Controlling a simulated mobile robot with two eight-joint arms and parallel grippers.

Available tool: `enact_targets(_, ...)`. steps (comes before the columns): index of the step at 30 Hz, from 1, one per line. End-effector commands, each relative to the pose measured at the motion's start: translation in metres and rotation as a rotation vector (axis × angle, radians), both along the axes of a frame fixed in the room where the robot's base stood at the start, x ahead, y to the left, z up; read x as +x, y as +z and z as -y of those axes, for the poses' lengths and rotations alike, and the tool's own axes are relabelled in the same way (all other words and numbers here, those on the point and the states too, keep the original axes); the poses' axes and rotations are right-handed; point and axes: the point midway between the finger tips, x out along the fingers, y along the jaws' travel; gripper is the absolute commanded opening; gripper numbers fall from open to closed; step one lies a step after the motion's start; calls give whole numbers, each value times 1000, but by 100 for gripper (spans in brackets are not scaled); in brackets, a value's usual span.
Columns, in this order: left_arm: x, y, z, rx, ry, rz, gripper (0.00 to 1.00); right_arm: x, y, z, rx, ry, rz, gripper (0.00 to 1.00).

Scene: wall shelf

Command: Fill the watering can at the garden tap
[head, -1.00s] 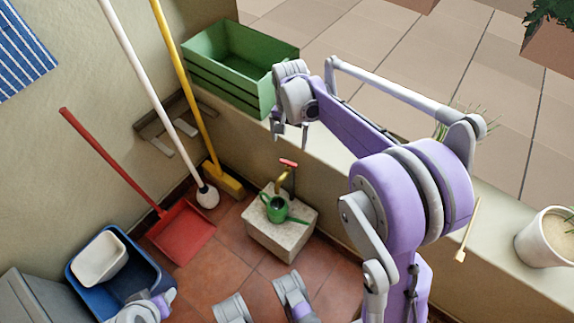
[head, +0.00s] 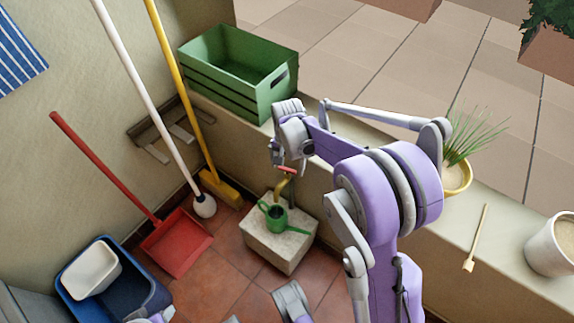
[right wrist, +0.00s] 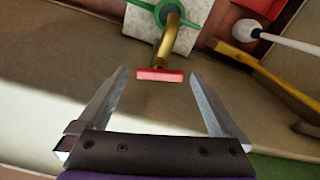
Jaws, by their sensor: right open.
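A small green watering can (head: 275,217) stands upright on a stone block (head: 278,246) by the low wall, under the brass garden tap (head: 282,187). The tap has a red handle (head: 286,169). My right gripper (head: 288,165) is open and empty, right at the red handle in the head view. In the right wrist view the red handle (right wrist: 160,76) lies between the spread fingertips, near their far ends, apart from both. The brass spout and part of the green can (right wrist: 160,12) show beyond it.
A green crate (head: 235,75) stands on the wall ledge, close to my right gripper. A yellow broom (head: 218,186), a white-handled brush and a red dustpan (head: 176,245) lean at the left wall. A blue tub (head: 110,285) stands lower left. A yellow pot (head: 457,178) is on the ledge.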

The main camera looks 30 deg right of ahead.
Motion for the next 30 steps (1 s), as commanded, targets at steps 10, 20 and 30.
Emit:
enact_targets(10, 0, 0, 0, 0, 0, 0, 50, 0, 0, 0, 0, 0, 0, 77)
enact_targets(20, 0, 0, 0, 0, 0, 0, 50, 0, 0, 0, 0, 0, 0, 22)
enact_targets(30, 0, 3, 0, 0, 0, 1, 50, 0, 1, 0, 0, -226, 0, 22)
